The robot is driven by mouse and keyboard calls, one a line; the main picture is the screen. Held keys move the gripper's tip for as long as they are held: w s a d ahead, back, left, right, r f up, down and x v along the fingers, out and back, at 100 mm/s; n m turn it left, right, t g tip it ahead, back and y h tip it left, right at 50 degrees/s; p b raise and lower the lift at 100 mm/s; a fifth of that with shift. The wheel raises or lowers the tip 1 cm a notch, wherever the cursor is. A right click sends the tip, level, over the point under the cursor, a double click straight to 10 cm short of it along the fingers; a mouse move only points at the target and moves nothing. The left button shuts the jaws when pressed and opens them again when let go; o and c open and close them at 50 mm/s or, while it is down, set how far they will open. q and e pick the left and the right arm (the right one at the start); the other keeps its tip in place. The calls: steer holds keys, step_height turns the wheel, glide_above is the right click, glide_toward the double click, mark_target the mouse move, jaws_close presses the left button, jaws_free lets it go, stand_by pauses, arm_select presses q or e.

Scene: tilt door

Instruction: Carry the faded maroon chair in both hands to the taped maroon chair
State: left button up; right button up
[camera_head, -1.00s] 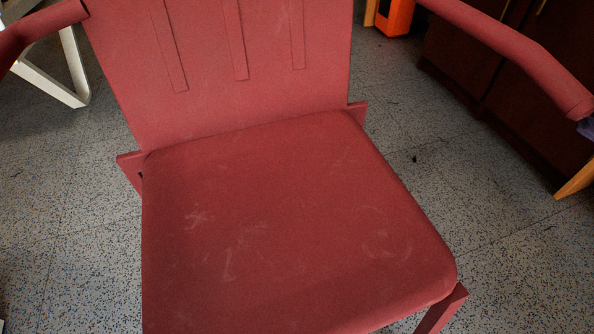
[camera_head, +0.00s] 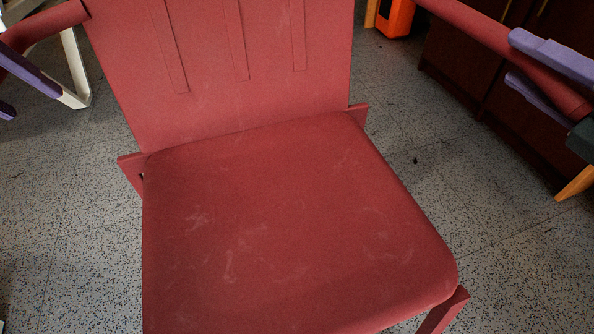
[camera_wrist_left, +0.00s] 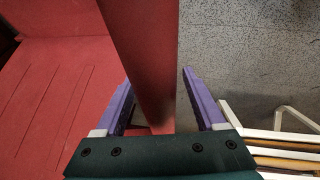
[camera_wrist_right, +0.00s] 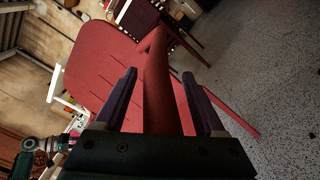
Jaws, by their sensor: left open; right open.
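The faded maroon chair (camera_head: 290,220) fills the middle of the head view, its seat and slatted back facing me, with pale scuffs on the seat. My left gripper (camera_wrist_left: 156,78) is open, with its purple fingers on either side of the chair's left-hand armrest (camera_wrist_left: 148,45). My right gripper (camera_head: 512,58) is open around the right-hand armrest (camera_head: 480,32). In the right wrist view this armrest (camera_wrist_right: 158,90) runs between the fingers, with gaps showing. I cannot make out tape on any chair; a dark reddish piece of furniture (camera_wrist_right: 187,22) shows behind in the right wrist view.
A dark cabinet (camera_head: 475,65) stands at the right, with a wooden leg (camera_head: 574,184) near it. An orange object (camera_head: 396,16) is at the back. A white frame leg (camera_head: 76,62) stands at the left. Speckled floor (camera_head: 510,260) beside the chair is clear.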

arm_select(q)
jaws_close()
arm_select(e)
jaws_close()
stand_by(1.0)
